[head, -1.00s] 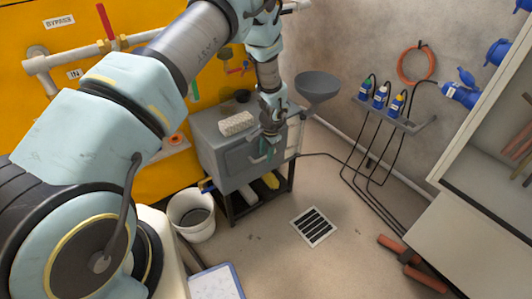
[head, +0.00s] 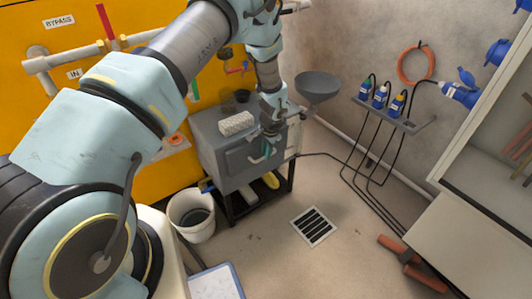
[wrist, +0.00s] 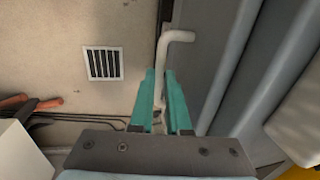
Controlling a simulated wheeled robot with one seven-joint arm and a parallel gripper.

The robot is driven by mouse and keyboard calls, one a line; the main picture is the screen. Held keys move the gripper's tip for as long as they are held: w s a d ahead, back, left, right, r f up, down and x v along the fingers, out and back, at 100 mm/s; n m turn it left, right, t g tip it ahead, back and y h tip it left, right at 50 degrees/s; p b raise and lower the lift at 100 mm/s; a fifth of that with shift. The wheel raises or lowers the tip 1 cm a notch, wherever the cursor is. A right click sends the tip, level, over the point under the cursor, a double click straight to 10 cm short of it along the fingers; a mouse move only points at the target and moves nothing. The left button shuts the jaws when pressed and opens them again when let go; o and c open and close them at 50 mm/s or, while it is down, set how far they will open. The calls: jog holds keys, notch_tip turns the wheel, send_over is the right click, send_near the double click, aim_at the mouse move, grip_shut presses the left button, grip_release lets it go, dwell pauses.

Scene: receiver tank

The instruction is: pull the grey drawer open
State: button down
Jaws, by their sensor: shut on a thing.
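The grey drawer (head: 240,162) is the front of a grey cabinet on a dark stand, below the yellow wall. It looks closed in the head view, though my gripper hides part of it. My gripper (head: 266,150) is at the right part of its front. In the wrist view my gripper (wrist: 163,88) has its teal fingers on either side of a pale bent bar handle (wrist: 176,37), shut on it. The grey front (wrist: 205,55) lies just right of the handle there. The lower end of the handle is hidden between the fingers.
A speckled block (head: 237,124) and a dark cup lie on the cabinet top. A grey funnel (head: 317,86) is at its right. A white bucket (head: 191,215) stands left of the stand. The floor around the drain grate (head: 313,227) is clear.

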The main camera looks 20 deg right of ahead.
dwell(0.6)
jog(key=s+d, duration=0.2)
jog(key=s, duration=1.1)
jog(key=shift+d, duration=0.35)
jog(key=shift+s, duration=0.1)
jog(key=c, duration=0.9)
grip_release()
jog(key=r, duration=0.3)
jog(key=s+r, duration=0.1)
jog(key=r, duration=0.3)
jog(key=s+r, duration=0.1)
jog(key=r, duration=0.2)
jog(key=shift+d+r, duration=0.15)
jog(key=shift+r, duration=0.15)
